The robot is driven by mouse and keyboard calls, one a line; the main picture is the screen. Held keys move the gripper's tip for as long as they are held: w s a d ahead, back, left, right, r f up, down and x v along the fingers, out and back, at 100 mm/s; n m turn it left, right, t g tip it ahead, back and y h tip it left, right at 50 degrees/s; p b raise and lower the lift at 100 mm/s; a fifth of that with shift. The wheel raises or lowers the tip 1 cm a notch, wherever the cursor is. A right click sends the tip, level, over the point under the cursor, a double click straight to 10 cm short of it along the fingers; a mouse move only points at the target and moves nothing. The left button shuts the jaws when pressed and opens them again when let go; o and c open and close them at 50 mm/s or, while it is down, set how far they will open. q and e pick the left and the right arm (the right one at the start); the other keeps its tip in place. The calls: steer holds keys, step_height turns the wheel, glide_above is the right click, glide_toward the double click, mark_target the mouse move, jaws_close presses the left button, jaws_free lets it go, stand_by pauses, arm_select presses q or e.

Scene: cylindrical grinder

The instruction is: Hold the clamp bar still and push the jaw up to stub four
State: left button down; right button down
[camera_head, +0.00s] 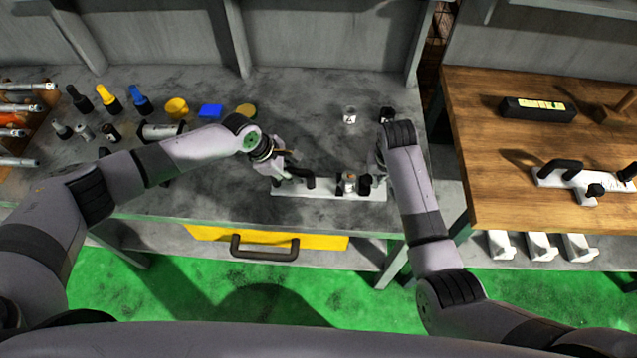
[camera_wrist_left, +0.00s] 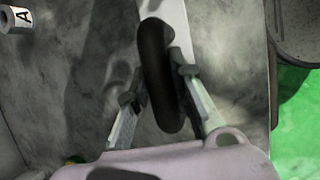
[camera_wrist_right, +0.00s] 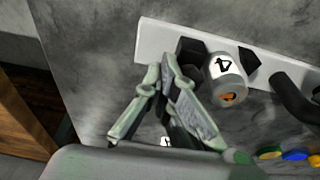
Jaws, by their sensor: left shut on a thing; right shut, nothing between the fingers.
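The clamp bar is a white strip (camera_head: 325,190) lying along the front of the grey bench. My left gripper (camera_head: 286,174) is shut on its black arched handle (camera_wrist_left: 155,75). Stub four (camera_wrist_right: 225,80), a grey cylinder marked 4, stands upright at the bar; it also shows in the head view (camera_head: 349,184). A black block (camera_wrist_right: 249,61) lies on the handle side of it. The black jaw (camera_wrist_right: 190,52) is on the other side, near the bar's end, close to the stub; I cannot tell whether they touch. My right gripper (camera_wrist_right: 168,68) is shut and empty beside this jaw; contact is unclear.
A labelled cylinder (camera_head: 349,116) stands further back on the bench. A wooden table (camera_head: 480,150) stands right.

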mark_target(367, 179)
arm_select(q)
steer(key=shift+d+r, duration=0.1)
steer(key=shift+d, duration=0.15)
arm_select(e)
steer(key=shift+s+a+r, duration=0.1)
steer(key=shift+a, duration=1.4)
steer(key=shift+r, duration=1)
arm_select(q)
steer(key=shift+a, duration=0.15)
arm_select(e)
steer(key=shift+d+r, duration=0.2)
steer(key=shift+r, duration=0.3)
steer(key=shift+d+r, duration=0.2)
steer(key=shift+r, duration=0.25)
arm_select(q)
steer(key=shift+w+a, duration=0.1)
steer(key=shift+a, duration=0.05)
arm_select(e)
steer(key=shift+d+r, duration=0.15)
steer(key=shift+r, duration=0.6)
steer(key=shift+d+r, duration=0.1)
steer(key=shift+r, duration=0.65)
arm_select(q)
steer(key=c, duration=1.3)
jaws_free()
steer(key=shift+c, duration=0.2)
steer(key=v, duration=1.1)
steer(key=shift+a+r, duration=0.2)
steer(key=shift+r, duration=0.15)
